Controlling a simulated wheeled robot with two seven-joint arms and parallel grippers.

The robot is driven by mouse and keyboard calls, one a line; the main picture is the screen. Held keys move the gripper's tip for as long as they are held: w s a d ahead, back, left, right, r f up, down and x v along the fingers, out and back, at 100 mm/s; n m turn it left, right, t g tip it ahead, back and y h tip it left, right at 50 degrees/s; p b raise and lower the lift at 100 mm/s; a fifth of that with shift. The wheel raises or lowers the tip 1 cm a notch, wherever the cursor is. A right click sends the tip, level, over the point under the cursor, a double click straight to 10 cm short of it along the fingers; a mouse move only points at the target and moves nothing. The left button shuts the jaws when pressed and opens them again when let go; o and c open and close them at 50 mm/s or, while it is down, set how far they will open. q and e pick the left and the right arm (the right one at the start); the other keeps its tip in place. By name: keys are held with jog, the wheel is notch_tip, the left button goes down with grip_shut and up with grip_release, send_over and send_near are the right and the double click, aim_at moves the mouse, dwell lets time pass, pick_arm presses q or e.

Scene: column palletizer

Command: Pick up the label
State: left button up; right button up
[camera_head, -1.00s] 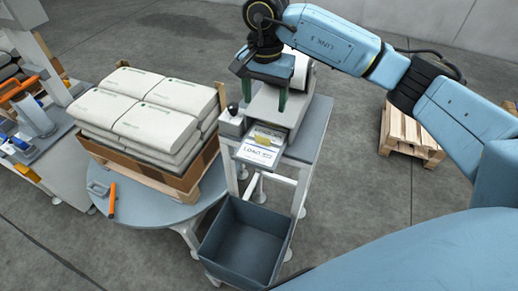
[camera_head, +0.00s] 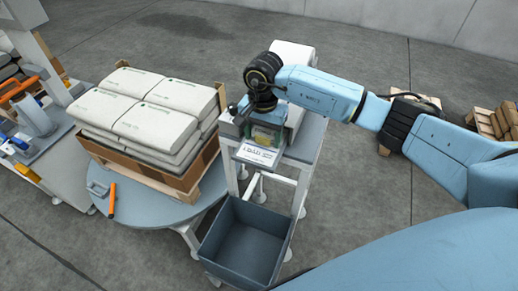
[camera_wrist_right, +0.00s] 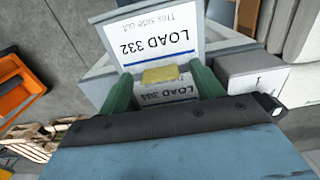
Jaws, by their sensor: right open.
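A white label (camera_head: 258,156) lies at the front of the printer stand in the head view. In the right wrist view the label (camera_wrist_right: 165,32) reads "LOAD 332" and has a blue line. A second printed surface (camera_wrist_right: 168,96) with similar text and a small yellow block (camera_wrist_right: 166,74) shows between the fingers. My right gripper (camera_head: 266,134) is over the stand, just behind the label. Its green fingers are apart in the right wrist view (camera_wrist_right: 163,86), with nothing clamped visibly between them. My left gripper is out of view.
The printer stand (camera_head: 310,141) is close around the right gripper. An empty dark bin (camera_head: 232,218) stands below in front. Clear floor lies behind.

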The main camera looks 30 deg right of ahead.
jog(key=c, duration=1)
jog(key=shift+c, duration=0.2)
notch_tip(320, 180, up, 10)
jog(key=s+a+n, duration=0.3)
jog(key=s+n, duration=0.3)
jog(key=n, duration=0.3)
jog(key=shift+s+n, duration=0.2)
jog(key=shift+n, duration=0.1)
